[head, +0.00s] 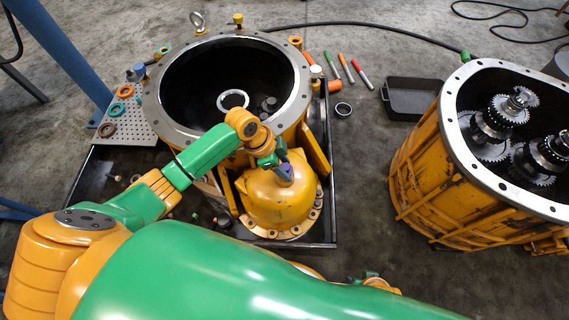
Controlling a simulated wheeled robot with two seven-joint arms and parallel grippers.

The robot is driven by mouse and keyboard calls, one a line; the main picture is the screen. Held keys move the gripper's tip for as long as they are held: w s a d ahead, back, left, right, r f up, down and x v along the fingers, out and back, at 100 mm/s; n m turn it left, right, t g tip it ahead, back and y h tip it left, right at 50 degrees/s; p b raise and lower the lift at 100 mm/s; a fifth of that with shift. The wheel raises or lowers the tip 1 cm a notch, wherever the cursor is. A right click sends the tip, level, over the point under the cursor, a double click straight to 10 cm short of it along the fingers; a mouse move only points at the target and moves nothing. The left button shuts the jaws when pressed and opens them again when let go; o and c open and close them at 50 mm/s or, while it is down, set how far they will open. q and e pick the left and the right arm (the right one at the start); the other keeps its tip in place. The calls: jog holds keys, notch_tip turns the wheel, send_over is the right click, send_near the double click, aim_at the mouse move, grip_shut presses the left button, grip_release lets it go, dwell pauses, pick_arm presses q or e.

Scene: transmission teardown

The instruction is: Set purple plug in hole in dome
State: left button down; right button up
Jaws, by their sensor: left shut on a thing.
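The dome (262,204) is a yellow-orange cap with a bolted flange, standing at the front right of the dark tray. My left gripper (283,166) is over the upper right part of the dome, shut on the small purple plug (287,171). The plug is at or just above the dome's top; I cannot tell whether it touches. The hole in the dome is hidden, probably by the plug and gripper.
A large open orange housing (153,98) stands behind the dome. The dark tray (331,222) surrounds both. A perforated board (133,122) with coloured rings is at left. Several markers (346,68) and a black bin (415,96) lie behind. A geared housing (425,165) stands right.

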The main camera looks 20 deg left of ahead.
pick_arm(q)
jog(key=shift+f+b, duration=0.3)
jog(key=shift+f, duration=0.4)
jog(key=shift+c, duration=1.1)
grip_release()
